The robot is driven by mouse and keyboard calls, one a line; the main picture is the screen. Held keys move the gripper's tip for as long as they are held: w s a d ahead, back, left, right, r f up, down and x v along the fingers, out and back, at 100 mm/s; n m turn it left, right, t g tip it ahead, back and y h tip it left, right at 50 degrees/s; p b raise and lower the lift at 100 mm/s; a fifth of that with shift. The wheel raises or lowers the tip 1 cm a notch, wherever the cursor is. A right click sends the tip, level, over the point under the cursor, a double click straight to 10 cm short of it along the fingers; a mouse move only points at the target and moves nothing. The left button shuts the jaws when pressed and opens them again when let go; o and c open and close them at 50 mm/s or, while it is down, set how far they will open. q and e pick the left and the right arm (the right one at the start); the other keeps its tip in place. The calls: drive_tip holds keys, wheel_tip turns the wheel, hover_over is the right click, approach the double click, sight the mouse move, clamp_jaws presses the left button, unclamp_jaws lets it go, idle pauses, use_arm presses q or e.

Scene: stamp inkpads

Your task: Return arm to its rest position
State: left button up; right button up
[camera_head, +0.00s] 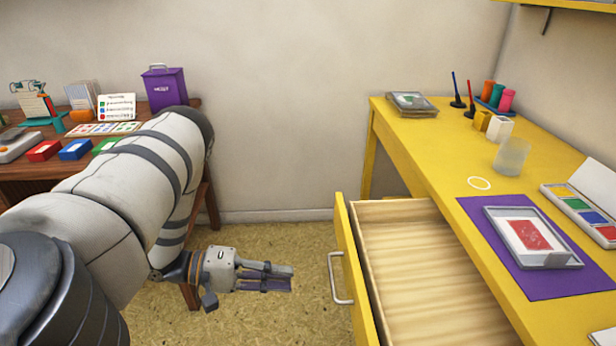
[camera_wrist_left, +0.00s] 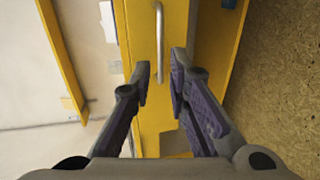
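My left arm comes in from the left in the head view, and its gripper (camera_head: 286,277) hangs over the open floor, left of the yellow table. In the left wrist view the fingers (camera_wrist_left: 160,72) are apart with nothing between them, so the gripper is open and empty. The drawer's metal handle (camera_head: 340,278) is to the right of the fingertips and apart from them. The handle (camera_wrist_left: 159,44) also shows beyond the fingers in the left wrist view. My right gripper is not in view.
The wooden drawer (camera_head: 420,265) is pulled out from the yellow table (camera_head: 440,150). A purple mat (camera_head: 525,285) with a tray (camera_head: 545,259) lies on the table. The dark wooden desk (camera_head: 30,176) at left holds colored pads and a purple box (camera_head: 165,88). The floor (camera_head: 260,240) between is clear.

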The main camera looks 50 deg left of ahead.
use_arm(q)
drive_tip(key=shift+s+a+r, duration=0.1)
drive_tip(key=shift+s+a, duration=0.2)
drive_tip(key=shift+s, duration=0.1)
drive_tip(key=w+d+f+m+g+y+p, duration=0.2)
drive_tip(key=w+d+f+m+y, duration=0.15)
drive_tip(key=d+f, duration=0.3)
drive_tip(key=s+d+f+m+g+y+p, duration=0.1)
drive_tip(key=s+d+f+g+y, duration=0.25)
drive_tip(key=s+d, duration=0.2)
drive_tip(key=s+d+m+g+y, duration=0.1)
drive_tip(key=s+g, duration=0.2)
drive_tip(key=s, duration=0.4)
drive_tip(key=s+d+r+m+g, duration=0.1)
drive_tip(key=s+m+g, duration=0.1)
drive_tip(key=s, duration=0.6)
drive_tip(key=s+d+r+m+g+y+p, duration=0.1)
drive_tip(key=s+d+m+g, duration=0.1)
drive_tip(key=s+g, duration=0.2)
drive_tip(key=s, duration=0.3)
drive_tip(key=shift+s+y, duration=0.15)
drive_tip(key=shift+y, duration=0.15)
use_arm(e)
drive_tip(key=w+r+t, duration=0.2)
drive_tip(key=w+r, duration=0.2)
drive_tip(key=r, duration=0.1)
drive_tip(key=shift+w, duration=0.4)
